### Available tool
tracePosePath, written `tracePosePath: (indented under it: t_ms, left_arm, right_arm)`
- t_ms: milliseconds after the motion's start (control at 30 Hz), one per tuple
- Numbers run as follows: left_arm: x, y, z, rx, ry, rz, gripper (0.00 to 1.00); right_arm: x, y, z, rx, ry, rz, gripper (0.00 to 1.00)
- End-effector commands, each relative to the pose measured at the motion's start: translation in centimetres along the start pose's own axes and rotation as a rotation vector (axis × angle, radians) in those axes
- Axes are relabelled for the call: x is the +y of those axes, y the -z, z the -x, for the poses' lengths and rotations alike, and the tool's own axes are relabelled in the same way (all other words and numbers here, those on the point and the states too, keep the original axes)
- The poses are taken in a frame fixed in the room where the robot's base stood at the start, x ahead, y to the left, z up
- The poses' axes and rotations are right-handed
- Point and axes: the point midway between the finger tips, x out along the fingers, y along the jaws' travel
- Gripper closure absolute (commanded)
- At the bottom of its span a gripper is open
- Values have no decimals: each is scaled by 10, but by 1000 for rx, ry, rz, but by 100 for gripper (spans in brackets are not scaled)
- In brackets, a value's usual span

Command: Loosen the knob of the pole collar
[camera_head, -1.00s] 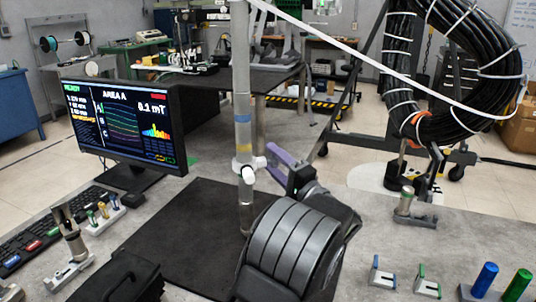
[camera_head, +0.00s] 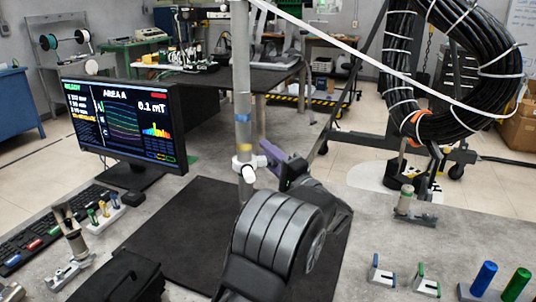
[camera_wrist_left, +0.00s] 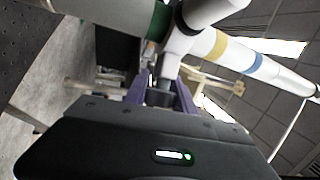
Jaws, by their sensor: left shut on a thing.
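The upright grey pole (camera_head: 241,60) has blue and yellow bands and carries a white pole collar (camera_head: 240,165). The collar's knob sticks out to the right toward my left gripper (camera_head: 268,156). The gripper's purple fingers are shut on the knob. In the left wrist view the white collar (camera_wrist_left: 180,42) sits across the pole, and the dark knob (camera_wrist_left: 160,95) is between the purple fingers of my left gripper (camera_wrist_left: 161,88). The fingers hide part of the knob, so its turn angle cannot be told. My right gripper is out of view.
A monitor (camera_head: 120,125) and keyboard (camera_head: 35,235) stand at the left. A dark mat (camera_head: 185,235) lies under the pole. A large black cable coil (camera_head: 405,60) hangs at the right. Blue and green clips (camera_head: 427,283) and cylinders (camera_head: 484,279) stand at the front right.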

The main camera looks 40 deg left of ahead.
Motion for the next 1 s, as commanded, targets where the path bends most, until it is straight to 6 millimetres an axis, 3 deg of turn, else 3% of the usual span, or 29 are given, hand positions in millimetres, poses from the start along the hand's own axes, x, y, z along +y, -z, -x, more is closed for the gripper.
tracePosePath:
  t_ms: [200, 467, 767, 1000]
  left_arm:
    - [0, 0, 0, 0, 0, 0, 100]
    - [2, 1, 1, 1, 19, 6, 100]
    - [0, 0, 2, 1, 192, 84, 100]
    - [-6, 0, 1, 1, 211, 98, 100]
  right_arm:
    - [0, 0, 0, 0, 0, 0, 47]
    - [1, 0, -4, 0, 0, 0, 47]
    - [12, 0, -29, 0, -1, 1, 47]
    - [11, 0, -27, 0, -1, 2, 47]
